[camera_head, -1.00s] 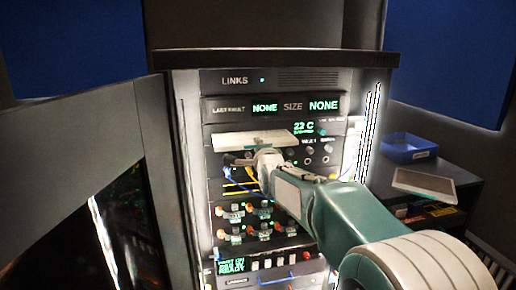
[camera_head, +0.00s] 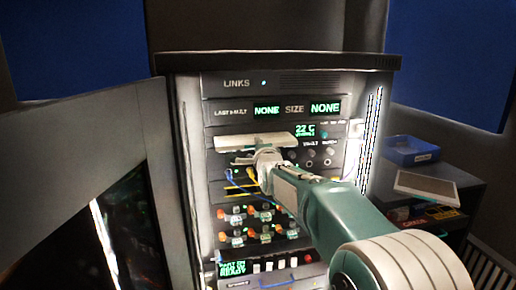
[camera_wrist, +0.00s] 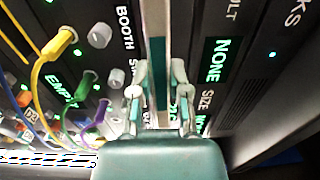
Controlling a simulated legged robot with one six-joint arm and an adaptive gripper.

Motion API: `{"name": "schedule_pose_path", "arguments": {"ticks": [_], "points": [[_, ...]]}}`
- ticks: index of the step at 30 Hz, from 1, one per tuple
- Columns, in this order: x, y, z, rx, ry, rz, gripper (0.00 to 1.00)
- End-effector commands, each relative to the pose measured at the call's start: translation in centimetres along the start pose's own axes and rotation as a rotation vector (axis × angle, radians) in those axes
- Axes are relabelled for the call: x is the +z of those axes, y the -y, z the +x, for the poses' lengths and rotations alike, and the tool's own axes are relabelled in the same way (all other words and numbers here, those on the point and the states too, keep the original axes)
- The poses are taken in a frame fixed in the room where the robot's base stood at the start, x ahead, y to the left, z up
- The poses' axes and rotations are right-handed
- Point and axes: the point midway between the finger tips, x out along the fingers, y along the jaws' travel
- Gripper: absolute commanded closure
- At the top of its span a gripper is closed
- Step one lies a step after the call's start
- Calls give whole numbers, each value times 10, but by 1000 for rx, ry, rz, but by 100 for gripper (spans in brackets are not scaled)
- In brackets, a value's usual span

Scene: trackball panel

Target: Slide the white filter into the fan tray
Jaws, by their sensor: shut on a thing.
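The white filter (camera_head: 240,141) is a flat pale slab in front of the rack, held roughly level, its long side across the picture. My gripper (camera_head: 264,156) is shut on its near edge, from below and to the right. In the wrist view, my gripper's fingers (camera_wrist: 160,78) close on a narrow pale strip (camera_wrist: 153,22) with a teal band, which looks like the filter seen edge-on. The fan tray's opening is not clear; the filter and my gripper cover the rack face beside the "22 C" display (camera_head: 306,130). I cannot tell whether the filter touches the rack.
Below the filter, the rack has coloured cables and plugs (camera_head: 250,215); a yellow plug (camera_wrist: 62,40) is near my gripper. An open dark door (camera_head: 85,150) stands left. A side cabinet at right carries a blue bin (camera_head: 412,152) and another pale panel (camera_head: 426,187).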

Motion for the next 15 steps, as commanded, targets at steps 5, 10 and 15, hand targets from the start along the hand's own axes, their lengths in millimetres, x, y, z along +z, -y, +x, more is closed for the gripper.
{"name": "schedule_pose_path", "arguments": {"ticks": [5, 10, 15], "points": [[0, 0, 4, 0, 0, 0, 100], [0, 0, 8, 0, 0, 0, 100], [0, 0, 11, -1, 0, 0, 100]]}}
